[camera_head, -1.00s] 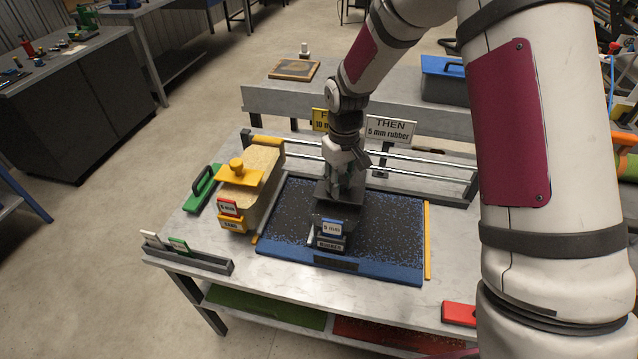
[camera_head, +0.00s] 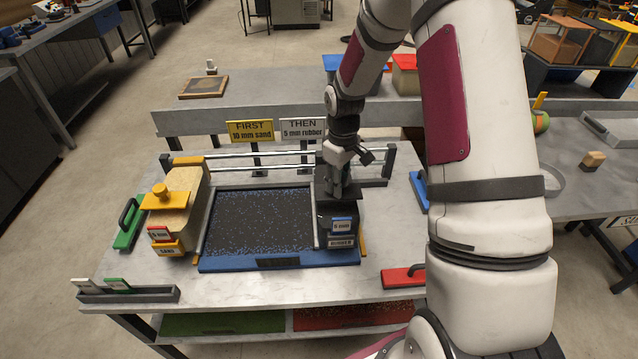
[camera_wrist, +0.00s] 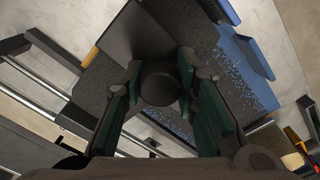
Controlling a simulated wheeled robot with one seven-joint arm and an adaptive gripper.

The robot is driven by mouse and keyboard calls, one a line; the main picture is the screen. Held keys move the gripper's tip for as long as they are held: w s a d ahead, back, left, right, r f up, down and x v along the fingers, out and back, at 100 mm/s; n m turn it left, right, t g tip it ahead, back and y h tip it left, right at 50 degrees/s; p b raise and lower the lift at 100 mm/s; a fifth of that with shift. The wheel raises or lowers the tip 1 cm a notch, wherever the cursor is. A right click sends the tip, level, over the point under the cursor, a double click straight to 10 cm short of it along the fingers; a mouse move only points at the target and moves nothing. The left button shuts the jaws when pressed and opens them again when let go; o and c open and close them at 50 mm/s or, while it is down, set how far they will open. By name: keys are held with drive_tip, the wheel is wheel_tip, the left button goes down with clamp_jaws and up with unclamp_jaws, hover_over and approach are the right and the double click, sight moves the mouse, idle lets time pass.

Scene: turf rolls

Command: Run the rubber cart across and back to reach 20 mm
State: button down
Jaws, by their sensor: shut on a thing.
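The black rubber cart (camera_head: 340,226), with a blue "5 mm" tag and a "RUBBER" plate, stands at the right end of the blue-edged tray (camera_head: 222,265). My gripper (camera_head: 338,188) is above the cart, shut on its dark round knob, which shows between the fingers in the wrist view (camera_wrist: 160,84). The tray's bed (camera_head: 262,220) is dark with blue specks, denser along its edges. The sand cart (camera_head: 182,212), with a yellow handle and red "5 mm" tag, is parked left of the tray. Signs read "FIRST 10 mm sand" (camera_head: 250,131) and "THEN 5 mm rubber" (camera_head: 303,128).
Metal rails (camera_head: 260,168) run behind the tray. A green-handled tool (camera_head: 129,223) lies at the left and a red one (camera_head: 402,276) at the front right. A grey rack (camera_head: 125,293) with small tags sits front left. The tray between the carts is clear.

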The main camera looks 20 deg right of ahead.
drive_tip(key=s+d+p, duration=0.1)
drive_tip(key=s+d, duration=0.3)
drive_tip(key=d, duration=0.7)
drive_tip(key=shift+s+d, duration=0.15)
drive_tip(key=shift+d, duration=0.3)
drive_tip(key=c, duration=1.3)
unclamp_jaws()
wheel_tip(320, 180, up, 12)
drive_tip(key=shift+r, duration=0.1)
